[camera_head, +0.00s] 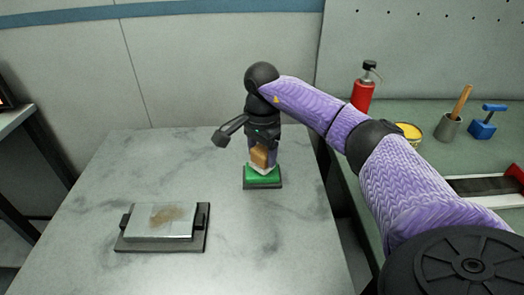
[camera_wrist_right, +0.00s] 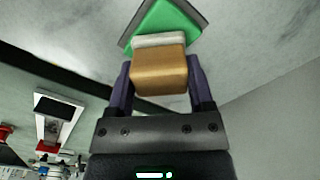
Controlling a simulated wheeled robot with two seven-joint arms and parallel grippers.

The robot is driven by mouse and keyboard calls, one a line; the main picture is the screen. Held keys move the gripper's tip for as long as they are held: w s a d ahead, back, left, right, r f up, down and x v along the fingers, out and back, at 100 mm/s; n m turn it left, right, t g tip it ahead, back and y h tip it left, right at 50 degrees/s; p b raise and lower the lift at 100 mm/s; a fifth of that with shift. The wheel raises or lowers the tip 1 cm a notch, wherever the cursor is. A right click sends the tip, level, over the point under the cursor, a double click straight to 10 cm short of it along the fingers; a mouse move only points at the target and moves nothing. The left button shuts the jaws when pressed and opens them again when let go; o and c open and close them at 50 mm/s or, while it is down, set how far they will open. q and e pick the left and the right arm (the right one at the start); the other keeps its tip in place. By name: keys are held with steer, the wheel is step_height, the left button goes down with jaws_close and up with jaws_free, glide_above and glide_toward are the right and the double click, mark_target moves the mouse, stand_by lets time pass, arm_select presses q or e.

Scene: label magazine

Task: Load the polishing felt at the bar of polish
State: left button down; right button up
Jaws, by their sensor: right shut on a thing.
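The polishing felt is a wooden block (camera_head: 260,156) with a pale felt pad (camera_wrist_right: 160,40) on its underside. My right gripper (camera_wrist_right: 160,85) is shut on the wooden block (camera_wrist_right: 160,70). The bar of polish (camera_head: 262,175) is green and lies in a dark tray (camera_head: 263,187) on the marble table. The felt is right at the green bar's top; it looks to be touching, but a small gap cannot be ruled out. The green bar also shows beyond the felt in the right wrist view (camera_wrist_right: 165,22). My left gripper is not in view.
A metal plate (camera_head: 177,219) with a brownish stain sits in a dark holder on the marble table (camera_head: 110,180) at front left. A side bench at right holds a red spray bottle (camera_head: 363,92), a yellow tin (camera_head: 409,131), a cup (camera_head: 450,126) and a blue tool (camera_head: 484,127).

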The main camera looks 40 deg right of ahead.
mark_target(262, 150)
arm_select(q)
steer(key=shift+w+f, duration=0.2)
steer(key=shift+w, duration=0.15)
arm_select(e)
steer(key=shift+f, duration=0.25)
arm_select(q)
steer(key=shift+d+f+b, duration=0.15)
steer(key=shift+b, duration=0.15)
arm_select(e)
steer(key=shift+f, duration=0.2)
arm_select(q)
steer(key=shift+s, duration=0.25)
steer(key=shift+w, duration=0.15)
arm_select(e)
steer(key=shift+f, duration=0.1)
stand_by(0.4)
